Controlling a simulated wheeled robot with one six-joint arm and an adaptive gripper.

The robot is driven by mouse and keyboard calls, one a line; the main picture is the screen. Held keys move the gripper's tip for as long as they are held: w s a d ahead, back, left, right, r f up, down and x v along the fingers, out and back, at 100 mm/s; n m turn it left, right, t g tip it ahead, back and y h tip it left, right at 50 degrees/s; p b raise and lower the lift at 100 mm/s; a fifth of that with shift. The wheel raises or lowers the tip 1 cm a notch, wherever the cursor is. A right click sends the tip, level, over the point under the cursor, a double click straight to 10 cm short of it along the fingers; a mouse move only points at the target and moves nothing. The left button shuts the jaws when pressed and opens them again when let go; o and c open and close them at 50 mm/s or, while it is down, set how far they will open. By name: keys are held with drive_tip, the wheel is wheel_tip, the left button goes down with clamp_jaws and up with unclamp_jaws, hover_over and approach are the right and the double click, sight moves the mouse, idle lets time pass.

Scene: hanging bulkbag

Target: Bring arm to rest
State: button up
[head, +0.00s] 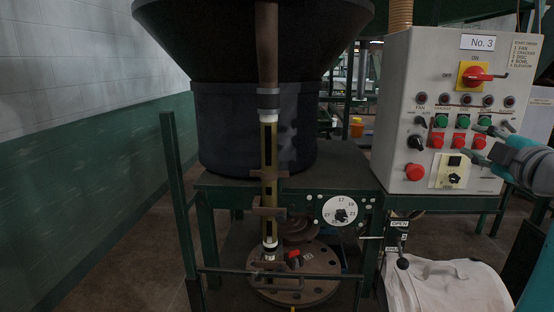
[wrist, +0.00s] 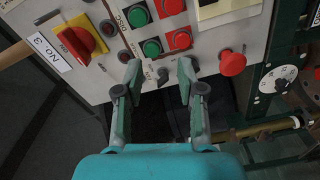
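My gripper (head: 484,137) is at the right of the head view, in front of the lower right part of the grey control panel (head: 403,95). In the wrist view my gripper (wrist: 160,75) has its two fingers apart with nothing held between them. A small dark selector knob (wrist: 163,75) shows on the panel beyond the fingertips. Whether the fingers touch the panel cannot be told. The rest of my arm is mostly outside the head view.
The panel has a red-and-yellow main switch (head: 477,75), green and red buttons, and a red mushroom button (head: 414,172). A dark hopper (head: 225,120) and green frame stand left. Floor is clear by the left wall.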

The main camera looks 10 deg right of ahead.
drive_tip(key=w+a+f+m, duration=0.1)
drive_tip(key=a+f+m, duration=0.1)
drive_tip(key=f, duration=0.5)
drive_tip(key=w+a+f+m, duration=0.1)
drive_tip(key=w+a+f, duration=0.1)
drive_tip(key=f, duration=0.5)
drive_tip(key=s+a+f+m, duration=0.25)
drive_tip(key=a+f, duration=0.25)
drive_tip(key=f, duration=0.4)
drive_tip(key=s+a+f+m+g+y, duration=0.15)
drive_tip(key=s+a+f, duration=0.25)
drive_tip(key=f, duration=0.5)
drive_tip(key=s+a+f+m, duration=0.25)
drive_tip(key=a+f, duration=0.25)
drive_tip(key=f, duration=0.4)
drive_tip(key=s+a+f+m, duration=0.1)
drive_tip(key=s+a+f, duration=0.3)
drive_tip(key=s, duration=0.4)
drive_tip(key=s+a+f+m, duration=0.1)
drive_tip(key=s+a+f, duration=0.4)
drive_tip(key=s, duration=0.4)
drive_tip(key=s+a+y, duration=0.1)
drive_tip(key=s+a, duration=0.1)
drive_tip(key=s, duration=0.7)
drive_tip(key=s+a+r+g+y, duration=0.1)
drive_tip(key=s+a+y, duration=0.1)
drive_tip(key=s, duration=0.6)
drive_tip(key=shift+s+a+r, duration=0.25)
drive_tip(key=shift+s+r, duration=0.05)
drive_tip(key=shift+s, duration=0.05)
